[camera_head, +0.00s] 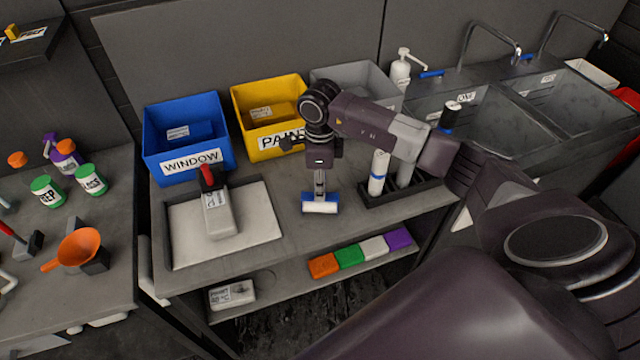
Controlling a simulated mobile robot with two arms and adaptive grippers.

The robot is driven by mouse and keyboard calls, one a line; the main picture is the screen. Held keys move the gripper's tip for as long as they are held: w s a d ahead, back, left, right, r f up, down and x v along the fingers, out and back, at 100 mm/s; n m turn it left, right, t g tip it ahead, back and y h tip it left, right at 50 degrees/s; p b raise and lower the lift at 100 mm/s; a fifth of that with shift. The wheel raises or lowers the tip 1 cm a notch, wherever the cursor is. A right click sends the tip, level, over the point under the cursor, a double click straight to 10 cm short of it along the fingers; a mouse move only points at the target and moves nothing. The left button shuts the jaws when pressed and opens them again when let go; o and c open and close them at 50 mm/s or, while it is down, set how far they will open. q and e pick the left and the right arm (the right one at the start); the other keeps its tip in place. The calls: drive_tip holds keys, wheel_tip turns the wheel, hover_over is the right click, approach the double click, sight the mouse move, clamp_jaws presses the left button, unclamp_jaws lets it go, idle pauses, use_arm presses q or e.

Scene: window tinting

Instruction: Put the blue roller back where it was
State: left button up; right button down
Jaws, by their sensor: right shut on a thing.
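The blue roller (320,204), a white roller head with blue ends and edge, is at the middle of the grey bench. My right gripper (320,170) is above it, pointing down and shut on its upright handle. The roller is at or just above the bench top; I cannot tell whether it touches. A black rack (413,194) stands on the bench to its right, holding a white cylinder with a blue band (378,172). My arm hides part of the rack. My left gripper is not in view.
The blue WINDOW bin (188,165), yellow PAINT bin (288,150) and a grey bin (380,88) line the back. Sinks (490,125) are at right.

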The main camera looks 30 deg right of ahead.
drive_tip(key=shift+f, duration=0.1)
drive_tip(key=c, duration=1.8)
unclamp_jaws()
drive_tip(key=shift+o, duration=0.2)
drive_tip(key=shift+r, duration=0.2)
drive_tip(key=shift+w+r+b, duration=0.1)
drive_tip(key=shift+r+b, duration=0.2)
drive_tip(key=shift+r, duration=0.05)
wheel_tip(320, 180, up, 11)
drive_tip(key=b, duration=0.3)
drive_tip(key=shift+r, duration=0.1)
